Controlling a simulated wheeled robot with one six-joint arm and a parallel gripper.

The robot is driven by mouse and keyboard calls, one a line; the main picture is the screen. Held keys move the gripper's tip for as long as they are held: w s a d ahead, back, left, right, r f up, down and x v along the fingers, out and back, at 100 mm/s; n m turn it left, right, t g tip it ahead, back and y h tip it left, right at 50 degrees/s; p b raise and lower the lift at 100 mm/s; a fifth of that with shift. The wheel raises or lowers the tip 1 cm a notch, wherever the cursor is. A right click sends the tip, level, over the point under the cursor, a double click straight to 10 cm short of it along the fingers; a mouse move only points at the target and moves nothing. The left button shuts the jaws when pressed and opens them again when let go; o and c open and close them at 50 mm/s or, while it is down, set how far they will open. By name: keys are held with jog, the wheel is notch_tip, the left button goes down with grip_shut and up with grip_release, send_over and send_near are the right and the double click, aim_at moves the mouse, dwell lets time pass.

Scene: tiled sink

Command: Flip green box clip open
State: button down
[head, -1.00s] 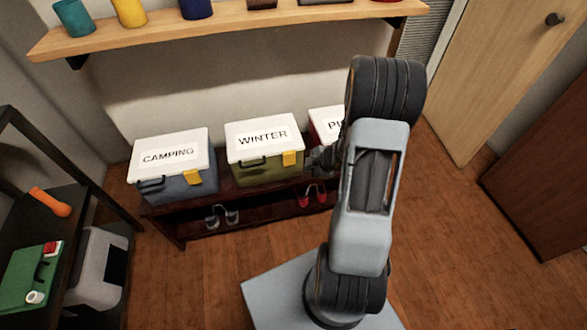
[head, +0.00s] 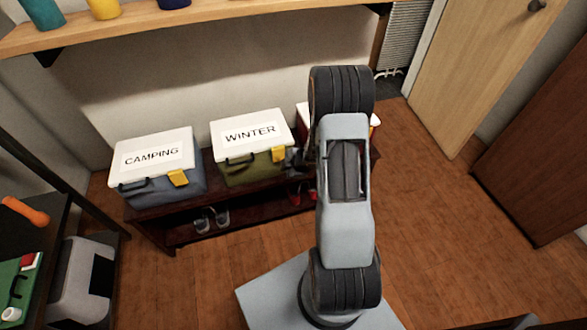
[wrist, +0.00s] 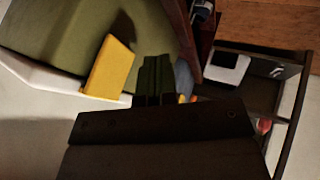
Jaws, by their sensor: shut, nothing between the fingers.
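The green box (head: 247,170) labelled WINTER stands on the low rack with its white lid (head: 250,130) down. Its yellow clip (head: 279,154) hangs from the lid's front edge over the green wall, near the right corner. In the wrist view the clip (wrist: 109,68) reaches from the white lid rim onto the green side (wrist: 85,35). My gripper (head: 294,159) is just right of the clip, partly hidden by my arm. In the wrist view my gripper's fingers (wrist: 158,78) are together and empty, with a small gap to the clip in the picture.
A blue box (head: 160,185) labelled CAMPING stands to the left. Another white-lidded box is mostly hidden behind my arm. Shoes (head: 212,219) sit on the rack's (head: 175,222) lower level. A wooden shelf (head: 230,22) hangs above. Floor (head: 430,190) to the right is clear.

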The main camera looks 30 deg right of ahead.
aim_at(279, 155)
jog(key=shift+w+d+f+p, duration=0.1)
jog(key=shift+w+d+p, duration=0.1)
jog(key=shift+w, duration=0.85)
jog(key=shift+w+d+f+p, duration=0.1)
jog(key=shift+w+d+p, duration=0.1)
jog(key=shift+w, duration=0.8)
jog(key=shift+a, duration=0.1)
